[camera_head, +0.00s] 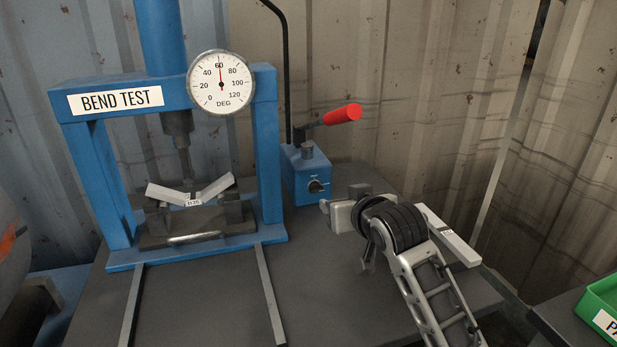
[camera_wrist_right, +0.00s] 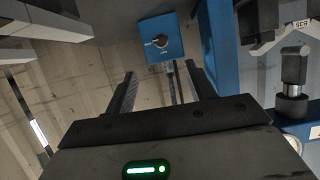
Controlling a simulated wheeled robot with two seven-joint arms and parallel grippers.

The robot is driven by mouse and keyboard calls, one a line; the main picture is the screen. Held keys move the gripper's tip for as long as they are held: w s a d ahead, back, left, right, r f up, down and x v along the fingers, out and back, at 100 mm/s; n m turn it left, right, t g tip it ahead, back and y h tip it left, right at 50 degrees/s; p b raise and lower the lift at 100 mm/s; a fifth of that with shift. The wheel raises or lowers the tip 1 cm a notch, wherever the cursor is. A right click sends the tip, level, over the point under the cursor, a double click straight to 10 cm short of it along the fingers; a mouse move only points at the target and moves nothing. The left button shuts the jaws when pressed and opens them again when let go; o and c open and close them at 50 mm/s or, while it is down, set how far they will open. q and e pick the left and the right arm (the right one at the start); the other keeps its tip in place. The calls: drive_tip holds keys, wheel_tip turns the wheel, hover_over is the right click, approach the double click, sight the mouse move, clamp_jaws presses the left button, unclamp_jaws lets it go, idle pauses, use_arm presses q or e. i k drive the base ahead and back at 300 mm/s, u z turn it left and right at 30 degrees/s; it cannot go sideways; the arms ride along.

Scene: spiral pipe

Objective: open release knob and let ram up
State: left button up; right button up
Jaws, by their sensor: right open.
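The release knob (camera_head: 317,186) is a small dark dial with a light mark, on the front of the blue pump block (camera_head: 304,165). Its labels are too small to read. In the right wrist view the knob (camera_wrist_right: 161,43) shows ahead, between the fingers' lines. My right gripper (camera_wrist_right: 160,70) is open and empty, apart from the knob. In the head view it (camera_head: 340,203) is just right of and below the knob. The ram (camera_head: 181,135) is down at the bent specimen (camera_head: 192,195) in the blue press (camera_head: 266,150). My left gripper is not in view.
A red-handled lever (camera_head: 342,115) rises above the pump block. The gauge (camera_head: 221,83) needle points at about 60. A pale bar (camera_head: 452,238) lies beside my right arm. A green bin (camera_head: 600,300) is at the right edge. The bench front is mostly clear.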

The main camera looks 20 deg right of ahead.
sight(315, 187)
drive_tip(key=u, duration=0.1)
drive_tip(key=k, duration=1)
drive_tip(key=z, duration=0.1)
